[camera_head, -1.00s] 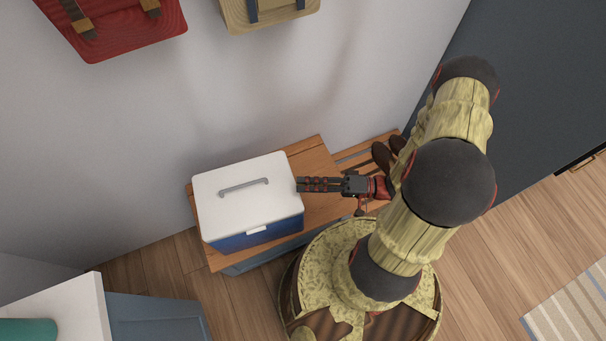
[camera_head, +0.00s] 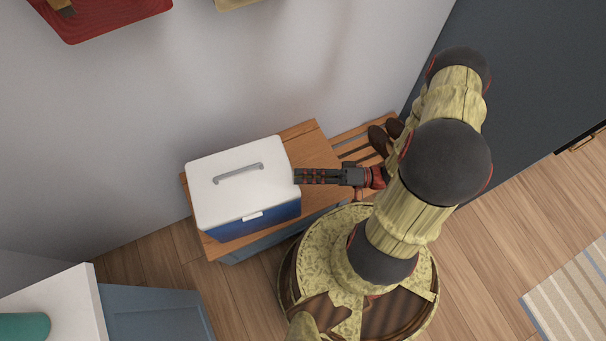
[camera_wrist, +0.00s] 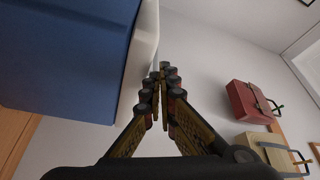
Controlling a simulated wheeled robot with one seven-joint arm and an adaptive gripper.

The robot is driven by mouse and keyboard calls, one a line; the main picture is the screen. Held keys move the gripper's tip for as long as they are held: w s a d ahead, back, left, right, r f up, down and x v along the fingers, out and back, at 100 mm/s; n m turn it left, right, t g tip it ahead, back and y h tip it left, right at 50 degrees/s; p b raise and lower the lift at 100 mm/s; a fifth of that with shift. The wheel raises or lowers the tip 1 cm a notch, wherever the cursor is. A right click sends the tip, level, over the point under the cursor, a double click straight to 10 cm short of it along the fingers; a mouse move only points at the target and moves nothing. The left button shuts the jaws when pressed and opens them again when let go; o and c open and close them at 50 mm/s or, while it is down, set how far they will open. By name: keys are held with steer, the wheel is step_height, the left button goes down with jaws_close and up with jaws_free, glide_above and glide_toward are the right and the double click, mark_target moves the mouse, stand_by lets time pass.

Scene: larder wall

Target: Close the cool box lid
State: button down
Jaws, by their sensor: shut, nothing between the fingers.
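The cool box has a blue body (camera_head: 262,225) and a white lid (camera_head: 215,195) with a grey handle (camera_head: 238,173). It stands on a wooden-topped bench. The lid lies flat on the body, and I see no gap between them in the head view. My gripper (camera_head: 296,176) is shut and empty, with its fingertips at the lid's right edge. In the wrist view the gripper (camera_wrist: 165,75) is close beside the white lid (camera_wrist: 142,55) and the blue body (camera_wrist: 70,55). Whether the fingers touch the lid, I cannot tell.
The wooden bench top (camera_head: 312,150) has bare room right of the box, with a slatted wooden piece (camera_head: 362,140) beyond. The wall is close behind. A red bag (camera_wrist: 250,102) and a beige bag (camera_wrist: 268,148) hang there. A white-topped cabinet (camera_head: 75,295) stands front left.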

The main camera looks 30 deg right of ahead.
steer(key=v, duration=1.2)
